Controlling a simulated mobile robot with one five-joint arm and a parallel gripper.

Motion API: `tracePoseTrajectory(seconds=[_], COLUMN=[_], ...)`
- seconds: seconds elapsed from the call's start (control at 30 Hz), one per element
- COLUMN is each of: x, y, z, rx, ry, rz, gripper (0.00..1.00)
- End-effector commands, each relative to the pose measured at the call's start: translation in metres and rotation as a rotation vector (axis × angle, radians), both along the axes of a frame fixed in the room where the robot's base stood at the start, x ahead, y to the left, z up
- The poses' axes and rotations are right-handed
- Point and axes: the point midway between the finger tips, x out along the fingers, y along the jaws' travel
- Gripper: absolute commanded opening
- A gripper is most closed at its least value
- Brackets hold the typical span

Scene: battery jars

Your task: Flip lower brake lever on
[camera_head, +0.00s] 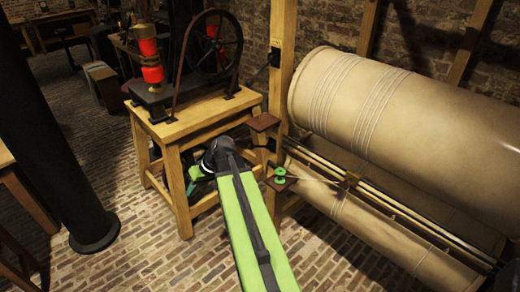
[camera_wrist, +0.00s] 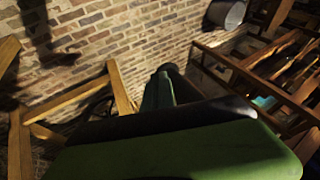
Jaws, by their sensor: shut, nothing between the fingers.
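The wooden machine frame with two large rollers stands at the right of the head view. A dark lever-like part (camera_head: 274,57) sits high on its post. Lower down are a brown plate (camera_head: 264,122) and another brown plate (camera_head: 281,185) with a green spool-shaped part (camera_head: 280,175) on it. I cannot tell which part is the lower brake lever or how it is set. My gripper (camera_head: 196,182) is at the end of my green arm, left of these parts and apart from them, partly hidden by my wrist. It is shut and empty. The wrist view shows it dark and narrow (camera_wrist: 160,90).
The large upper roller (camera_head: 400,120) and thinner lower roller (camera_head: 360,215) fill the right side. A wooden table (camera_head: 185,125) with a flywheel (camera_head: 212,55) stands behind my gripper. A black column (camera_head: 50,140) stands at left. The brick floor (camera_head: 140,250) is clear at lower left.

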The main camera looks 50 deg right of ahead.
Motion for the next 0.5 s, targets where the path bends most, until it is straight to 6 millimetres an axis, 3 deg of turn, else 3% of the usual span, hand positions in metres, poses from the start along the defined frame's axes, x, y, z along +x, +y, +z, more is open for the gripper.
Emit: tracePoseTrajectory(seconds=[0.03,0.1,0.2,0.3,0.4,0.5], x=[0.0,-0.008,-0.034,-0.07,-0.102,-0.121], y=[-0.051,-0.117,-0.21,-0.285,-0.335,-0.359], z=[-0.001,0.013,0.035,0.057,0.074,0.084], rx=[0.028,0.051,0.037,-0.008,-0.056,-0.087], ry=[-0.09,-0.239,-0.441,-0.606,-0.715,-0.769], rz=[-0.053,-0.115,-0.212,-0.302,-0.366,-0.399], gripper=[0.0,0.0,0.0,0.0,0.0,0.0])
